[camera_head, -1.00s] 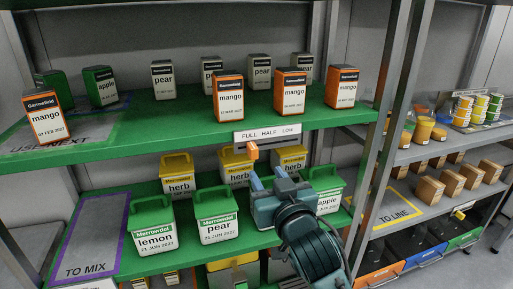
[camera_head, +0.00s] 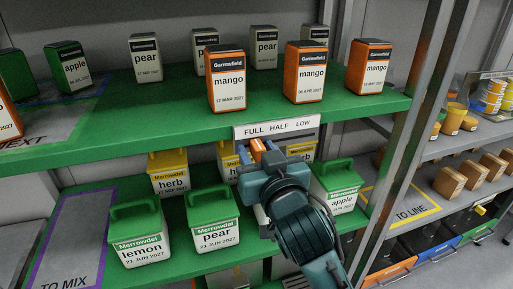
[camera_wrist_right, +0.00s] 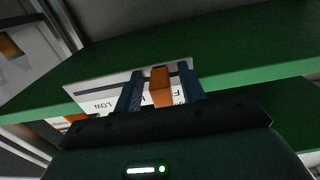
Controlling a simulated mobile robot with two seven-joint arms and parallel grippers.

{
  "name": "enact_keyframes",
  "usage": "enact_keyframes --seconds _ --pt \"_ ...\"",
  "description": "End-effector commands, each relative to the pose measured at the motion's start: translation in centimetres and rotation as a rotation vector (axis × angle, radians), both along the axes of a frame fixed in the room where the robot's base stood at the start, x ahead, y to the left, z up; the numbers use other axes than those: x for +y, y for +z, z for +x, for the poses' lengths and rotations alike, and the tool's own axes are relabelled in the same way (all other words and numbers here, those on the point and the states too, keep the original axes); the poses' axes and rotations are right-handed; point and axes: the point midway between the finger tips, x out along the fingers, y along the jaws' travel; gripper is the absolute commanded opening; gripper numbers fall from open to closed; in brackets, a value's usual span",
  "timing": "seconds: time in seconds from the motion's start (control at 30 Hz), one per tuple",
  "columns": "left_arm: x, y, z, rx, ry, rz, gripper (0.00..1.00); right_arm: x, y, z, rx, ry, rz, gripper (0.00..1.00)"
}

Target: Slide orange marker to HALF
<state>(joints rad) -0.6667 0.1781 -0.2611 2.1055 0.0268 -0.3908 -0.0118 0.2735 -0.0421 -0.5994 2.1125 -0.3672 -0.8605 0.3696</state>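The orange marker (camera_head: 257,149) is at the white FULL HALF LOW label strip (camera_head: 290,127) on the green shelf's front edge. It sits below the word FULL, at the strip's left end in the head view. My right gripper (camera_head: 259,153) has reached up to it, with one finger on each side. In the right wrist view the marker (camera_wrist_right: 160,88) is between the two blue fingers (camera_wrist_right: 161,92), with a narrow gap on both sides. The gripper looks open around it. The marker hides part of the strip's lettering. My left gripper is not in view.
The green upper shelf (camera_head: 150,122) carries mango, pear and apple cartons. Below are green-lidded lemon (camera_head: 140,238), pear (camera_head: 215,222) and apple (camera_head: 336,187) tubs and yellow herb tubs (camera_head: 168,174), close around my right arm. A metal post (camera_head: 415,130) stands to the right.

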Motion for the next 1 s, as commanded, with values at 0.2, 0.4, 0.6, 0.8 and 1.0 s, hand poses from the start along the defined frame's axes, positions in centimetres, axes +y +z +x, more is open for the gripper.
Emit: enact_keyframes --seconds 0.2,0.4,0.6,0.8,1.0 --pt "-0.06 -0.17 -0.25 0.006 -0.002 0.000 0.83 0.02 0.04 -0.02 -0.001 0.000 0.000 0.40" --pt "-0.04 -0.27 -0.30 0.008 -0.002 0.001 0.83 0.01 0.03 -0.01 -0.001 0.000 0.000 0.24" --pt "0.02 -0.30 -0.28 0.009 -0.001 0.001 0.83 0.01 0.02 0.00 0.000 0.000 0.000 0.08" --pt "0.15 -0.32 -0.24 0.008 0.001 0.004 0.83 0.00 0.02 0.00 0.000 0.000 0.000 0.00" --pt "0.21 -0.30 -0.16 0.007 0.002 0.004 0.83 -0.01 0.02 0.00 0.000 0.000 0.000 0.00"
